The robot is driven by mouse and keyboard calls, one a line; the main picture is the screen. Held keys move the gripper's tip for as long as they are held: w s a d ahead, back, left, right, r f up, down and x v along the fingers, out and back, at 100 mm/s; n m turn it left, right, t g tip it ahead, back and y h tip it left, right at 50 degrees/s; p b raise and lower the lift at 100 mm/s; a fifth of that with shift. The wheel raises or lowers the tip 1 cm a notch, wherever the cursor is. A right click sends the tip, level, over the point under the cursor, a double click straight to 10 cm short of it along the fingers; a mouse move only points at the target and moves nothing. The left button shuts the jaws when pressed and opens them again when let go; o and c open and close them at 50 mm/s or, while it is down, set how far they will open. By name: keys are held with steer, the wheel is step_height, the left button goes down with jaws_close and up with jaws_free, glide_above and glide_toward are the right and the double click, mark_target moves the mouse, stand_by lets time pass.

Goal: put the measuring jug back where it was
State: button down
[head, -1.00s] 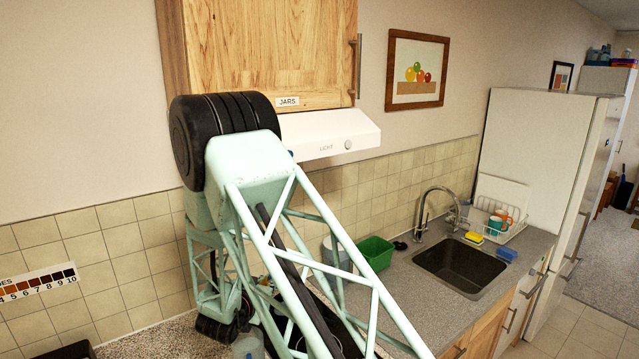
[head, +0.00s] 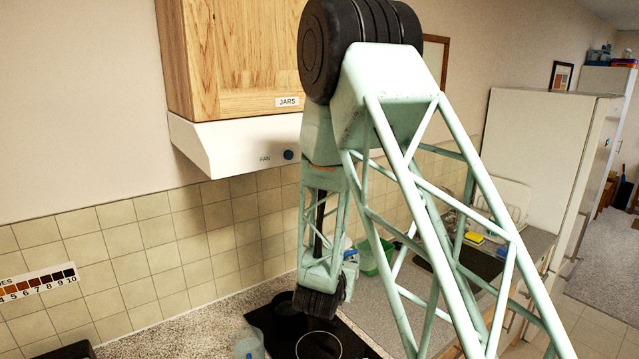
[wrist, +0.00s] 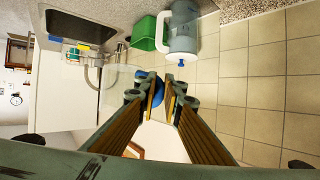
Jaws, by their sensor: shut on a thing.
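My gripper (wrist: 170,84) is shut in the wrist view, with a blue part of the measuring jug (wrist: 148,84) at its fingertips. The jug's pale clear body is hard to make out to the left of the fingers. In the head view, blue and pale parts of the jug (head: 351,262) show beside my lower arm, above the counter near the hob. The rest of the jug and the fingers are hidden there by my arm.
A grey-white pitcher (wrist: 184,30) stands beside a green tub (wrist: 144,34), near the sink (wrist: 80,28). A dark hob (head: 345,345) lies below my arm. A clear container (head: 248,343) stands left of it. The range hood (head: 228,145) and cupboard (head: 240,60) hang above.

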steer(key=s+d+r, duration=0.2)
steer(key=s+d, duration=0.1)
steer(key=d, duration=0.4)
steer(key=s+d+r, duration=0.3)
steer(key=s+d, duration=0.1)
steer(key=d, duration=0.2)
step_height(320, 180, down, 20)
steer(key=b, duration=2)
steer(key=shift+d, duration=0.2)
steer(key=shift+w+a, duration=0.1)
stand_by(0.5)
